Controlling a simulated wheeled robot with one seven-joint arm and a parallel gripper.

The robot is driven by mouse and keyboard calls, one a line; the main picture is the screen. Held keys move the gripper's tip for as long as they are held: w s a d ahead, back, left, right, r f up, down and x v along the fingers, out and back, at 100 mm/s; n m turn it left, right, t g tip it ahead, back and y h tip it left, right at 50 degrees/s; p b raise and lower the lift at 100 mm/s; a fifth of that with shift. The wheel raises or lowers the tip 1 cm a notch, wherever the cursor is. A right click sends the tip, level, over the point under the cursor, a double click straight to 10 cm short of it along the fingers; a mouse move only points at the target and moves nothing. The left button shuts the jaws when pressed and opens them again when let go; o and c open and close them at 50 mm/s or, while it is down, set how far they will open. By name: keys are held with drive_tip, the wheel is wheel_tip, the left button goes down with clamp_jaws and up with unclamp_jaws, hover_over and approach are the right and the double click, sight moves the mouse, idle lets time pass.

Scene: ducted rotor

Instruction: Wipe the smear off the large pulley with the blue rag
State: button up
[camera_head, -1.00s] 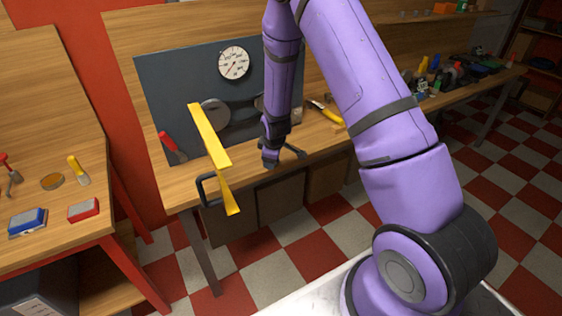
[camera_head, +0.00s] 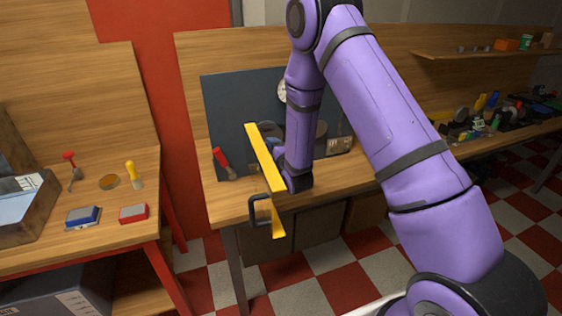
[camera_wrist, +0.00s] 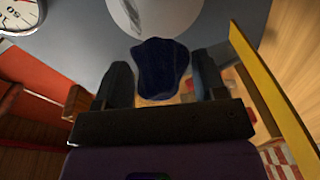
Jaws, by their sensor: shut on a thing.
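My gripper (camera_wrist: 160,72) is shut on the blue rag (camera_wrist: 160,62), a dark blue bunched cloth between its two fingers in the wrist view. The large pulley (camera_wrist: 178,14) shows as a pale grey disc at the top of the wrist view, just beyond the rag. I cannot tell whether the rag touches it. In the head view, a bit of blue (camera_head: 272,145) shows by my wrist, behind the yellow bar, and the pulley is mostly hidden.
A yellow bar (camera_head: 264,158) stands in front of the dark panel (camera_head: 222,110), close to the right of my gripper in the wrist view (camera_wrist: 268,95). A dial gauge (camera_wrist: 17,14) is at upper left there. A red-handled tool (camera_head: 221,160) stands left of the bar.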

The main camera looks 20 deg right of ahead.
sight(275, 128)
drive_tip(key=shift+a+r+t+y, duration=0.4)
drive_tip(key=shift+a+r, duration=0.6)
drive_tip(key=shift+r, duration=0.05)
drive_tip(key=shift+w, duration=2.9)
drive_tip(key=shift+w, duration=1)
drive_tip(key=shift+s+d, duration=0.1)
drive_tip(key=shift+d, duration=3.6)
drive_tip(key=shift+a, duration=0.1)
